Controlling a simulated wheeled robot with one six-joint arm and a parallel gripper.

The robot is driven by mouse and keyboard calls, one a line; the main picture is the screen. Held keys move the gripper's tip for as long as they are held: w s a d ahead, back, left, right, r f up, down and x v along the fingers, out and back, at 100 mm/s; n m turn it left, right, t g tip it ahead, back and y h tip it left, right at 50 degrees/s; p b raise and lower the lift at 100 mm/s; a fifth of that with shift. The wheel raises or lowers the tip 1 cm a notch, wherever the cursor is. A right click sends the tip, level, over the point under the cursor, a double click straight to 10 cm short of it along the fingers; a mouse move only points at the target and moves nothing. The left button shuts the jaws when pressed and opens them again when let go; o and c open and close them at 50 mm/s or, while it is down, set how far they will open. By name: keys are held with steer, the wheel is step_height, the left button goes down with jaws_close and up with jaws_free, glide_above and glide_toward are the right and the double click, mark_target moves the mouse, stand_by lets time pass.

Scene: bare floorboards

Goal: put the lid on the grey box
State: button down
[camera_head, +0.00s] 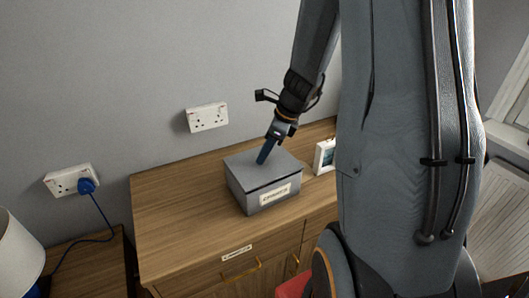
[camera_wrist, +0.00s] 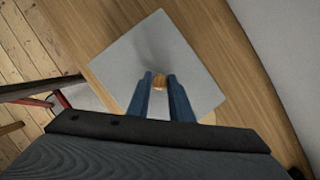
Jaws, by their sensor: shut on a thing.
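The grey box (camera_head: 240,194) stands on the wooden cabinet top, with a pale label on its front. The grey square lid (camera_head: 244,166) is over the box's top, with a dark line between lid and box along the front. I cannot tell whether it rests fully on the rim. In the wrist view the lid (camera_wrist: 165,42) fills the middle and hides the box. My gripper (camera_head: 264,155), with blue fingers, points down onto the lid.
A white picture frame (camera_head: 325,157) stands just right of the box on the cabinet (camera_head: 170,208). The cabinet top left of the box is clear. Wall sockets (camera_head: 207,117) are behind. A lamp (camera_head: 17,255) and a blue plug (camera_head: 87,185) are at the left.

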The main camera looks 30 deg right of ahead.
steer(key=shift+f, duration=0.35)
stand_by(0.4)
stand_by(0.3)
steer(key=c, duration=1)
jaws_free()
steer(key=shift+r, duration=0.1)
steer(key=shift+r+p, duration=3.45)
steer(key=shift+p, duration=0.2)
